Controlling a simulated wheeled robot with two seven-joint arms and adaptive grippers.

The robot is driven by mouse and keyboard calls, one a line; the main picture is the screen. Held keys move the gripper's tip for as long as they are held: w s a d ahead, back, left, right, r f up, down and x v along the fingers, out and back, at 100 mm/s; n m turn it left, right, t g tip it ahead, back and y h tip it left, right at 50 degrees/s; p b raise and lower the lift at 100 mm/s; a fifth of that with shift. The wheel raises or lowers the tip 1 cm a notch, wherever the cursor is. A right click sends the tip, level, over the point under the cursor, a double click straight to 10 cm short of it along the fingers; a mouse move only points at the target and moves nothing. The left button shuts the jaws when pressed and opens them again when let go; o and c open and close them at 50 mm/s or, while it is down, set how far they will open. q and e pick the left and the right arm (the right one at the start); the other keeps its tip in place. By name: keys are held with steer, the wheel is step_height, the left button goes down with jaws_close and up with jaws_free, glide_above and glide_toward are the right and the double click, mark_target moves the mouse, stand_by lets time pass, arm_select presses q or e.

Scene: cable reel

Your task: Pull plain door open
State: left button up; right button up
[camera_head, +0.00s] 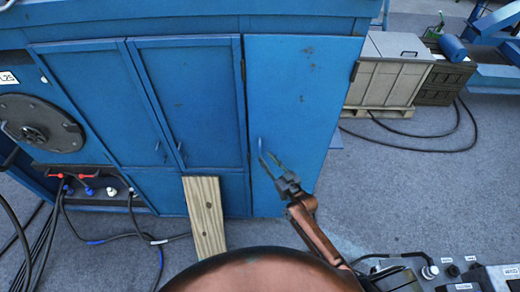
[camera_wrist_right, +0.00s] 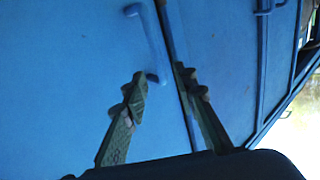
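The plain door (camera_head: 290,100) is the flat blue door at the right end of the cabinet. It appears shut in the head view. Its blue bar handle (camera_wrist_right: 152,42) stands near its edge by the seam, seen in the right wrist view. My right gripper (camera_head: 267,155) is in front of the door's lower left part. In the right wrist view the fingers of my right gripper (camera_wrist_right: 160,82) are apart, with the handle's lower end between the fingertips. I cannot tell whether they touch it. My left gripper is not in view.
Two panelled blue doors (camera_head: 190,95) are left of the plain door. A wooden plank (camera_head: 205,215) leans at the cabinet's foot. Black cables (camera_head: 85,240) lie at the lower left. Pale crates (camera_head: 385,75) stand to the right. Grey floor (camera_head: 400,185) is open right of the cabinet.

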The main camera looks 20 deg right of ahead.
mark_target(260, 151)
steer(key=x, duration=0.6)
steer(key=shift+w, duration=0.1)
steer(key=shift+f, duration=0.1)
steer(key=shift+c, duration=0.2)
jaws_close()
